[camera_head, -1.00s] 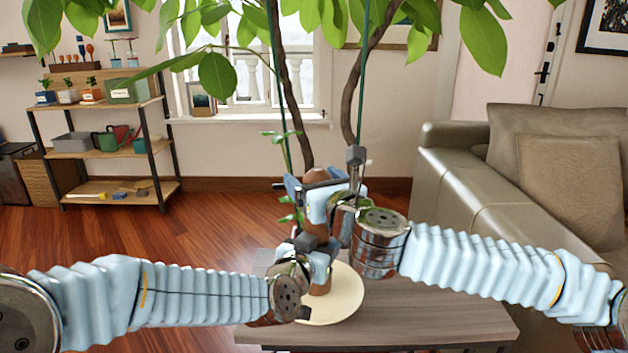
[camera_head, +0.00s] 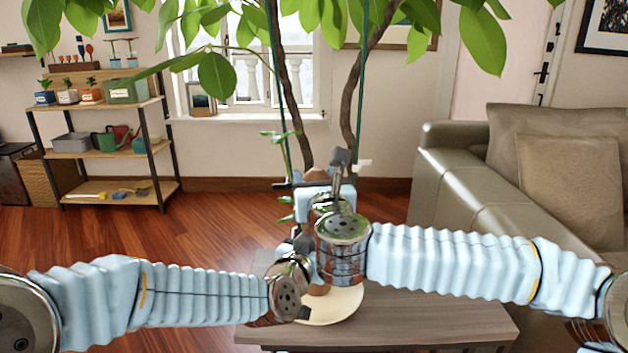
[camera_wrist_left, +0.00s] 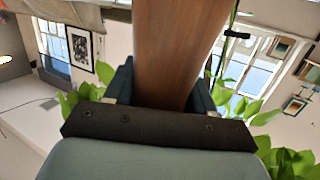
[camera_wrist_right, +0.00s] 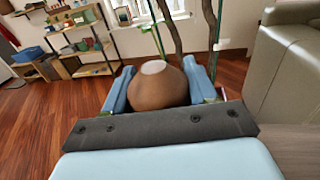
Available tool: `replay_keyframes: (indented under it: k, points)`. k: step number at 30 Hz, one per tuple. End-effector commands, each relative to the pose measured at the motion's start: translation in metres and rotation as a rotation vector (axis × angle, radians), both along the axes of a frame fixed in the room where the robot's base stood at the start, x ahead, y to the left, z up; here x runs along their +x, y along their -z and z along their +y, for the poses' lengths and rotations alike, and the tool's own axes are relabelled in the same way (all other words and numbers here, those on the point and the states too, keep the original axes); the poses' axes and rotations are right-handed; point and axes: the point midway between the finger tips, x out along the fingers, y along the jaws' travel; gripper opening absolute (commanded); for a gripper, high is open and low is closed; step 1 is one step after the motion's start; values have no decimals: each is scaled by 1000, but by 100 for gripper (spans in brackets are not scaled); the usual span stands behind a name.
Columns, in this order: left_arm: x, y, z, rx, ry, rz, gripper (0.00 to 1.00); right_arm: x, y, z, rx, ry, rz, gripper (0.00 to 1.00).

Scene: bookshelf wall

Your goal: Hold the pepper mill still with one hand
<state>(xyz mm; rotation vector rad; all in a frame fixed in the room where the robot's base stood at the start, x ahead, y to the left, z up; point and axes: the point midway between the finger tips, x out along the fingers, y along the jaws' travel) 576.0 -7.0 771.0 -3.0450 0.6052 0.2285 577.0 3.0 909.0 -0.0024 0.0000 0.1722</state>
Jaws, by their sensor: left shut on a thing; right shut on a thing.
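The pepper mill is brown wood and stands upright on a round cream plate (camera_head: 348,304). In the head view its lower body (camera_head: 319,289) and a little of its top (camera_head: 317,174) show; my grippers hide the rest. My left gripper (camera_wrist_left: 163,92) is shut around the mill's body (camera_wrist_left: 182,40), low down. My right gripper (camera_wrist_right: 158,88) is shut on the mill's rounded top (camera_wrist_right: 156,84), which has a pale spot. In the head view the right gripper (camera_head: 326,200) sits above the left one, whose fingers are mostly hidden there.
The plate is on a grey wooden table (camera_head: 430,320), bare to the right. A leafy plant (camera_head: 352,100) rises close behind the mill. A leather sofa (camera_head: 470,190) stands at right, and a shelf (camera_head: 105,150) stands far back left.

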Motion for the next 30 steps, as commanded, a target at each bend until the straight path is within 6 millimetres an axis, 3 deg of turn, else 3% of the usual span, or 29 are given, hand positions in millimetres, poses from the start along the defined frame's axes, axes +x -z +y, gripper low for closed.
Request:
replay_keyframes:
  k: [11, 12, 16, 25, 30]
  points:
    - [0, 1, 0, 1, 0, 3, 13, 0, 0, -1, 2, 40, 1, 26]
    - [0, 1, 0, 1, 0, 3, 13, 0, 0, -1, 2, 40, 1, 63]
    - [0, 1, 0, 1, 0, 3, 13, 0, 0, -1, 2, 39, 1, 81]
    - [0, 1, 0, 2, 1, 2, 13, -1, 0, -1, 1, 38, 0, 81]
    - [0, 1, 0, 2, 1, 2, 13, -22, -1, -4, -2, 38, -2, 81]
